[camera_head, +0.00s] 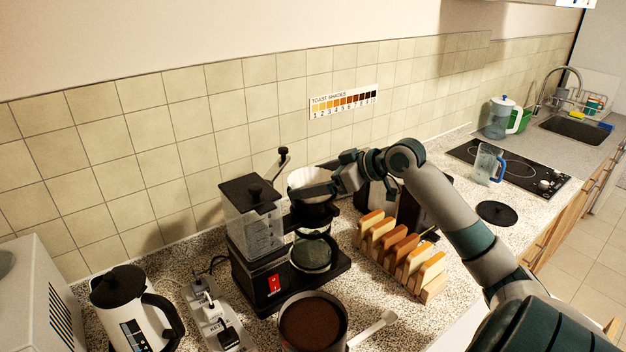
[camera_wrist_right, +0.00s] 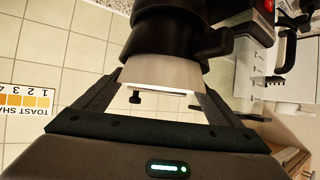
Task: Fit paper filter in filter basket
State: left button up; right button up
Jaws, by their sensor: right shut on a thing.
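The white paper filter (camera_head: 308,176) is at the coffee maker, at the black filter basket (camera_head: 311,213). My right gripper (camera_head: 318,188) is shut on the filter from the right. In the right wrist view the pale filter (camera_wrist_right: 160,76) sits between my two fingers, its narrower part against or inside the dark basket (camera_wrist_right: 163,35). How deep it sits is hidden by the basket wall. The coffee maker (camera_head: 268,285) stands on the counter with its glass carafe (camera_head: 313,254) below the basket. My left gripper is not in view.
A toast rack (camera_head: 400,250) with several slices stands right of the coffee maker. A tin of ground coffee (camera_head: 312,322) and a white scoop (camera_head: 375,326) are in front. A kettle (camera_head: 135,310) and power strip (camera_head: 212,318) are at left. A black lid (camera_head: 496,213) lies at right.

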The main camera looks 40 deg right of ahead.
jog(key=o, duration=0.8)
jog(key=shift+s+d, duration=0.1)
jog(key=shift+s+d+r+b, duration=0.2)
jog(key=shift+s+b, duration=0.25)
jog(key=shift+s, duration=0.05)
jog(key=shift+b+v, duration=2.8)
jog(key=shift+v, duration=5.25)
jog(key=shift+a, duration=0.15)
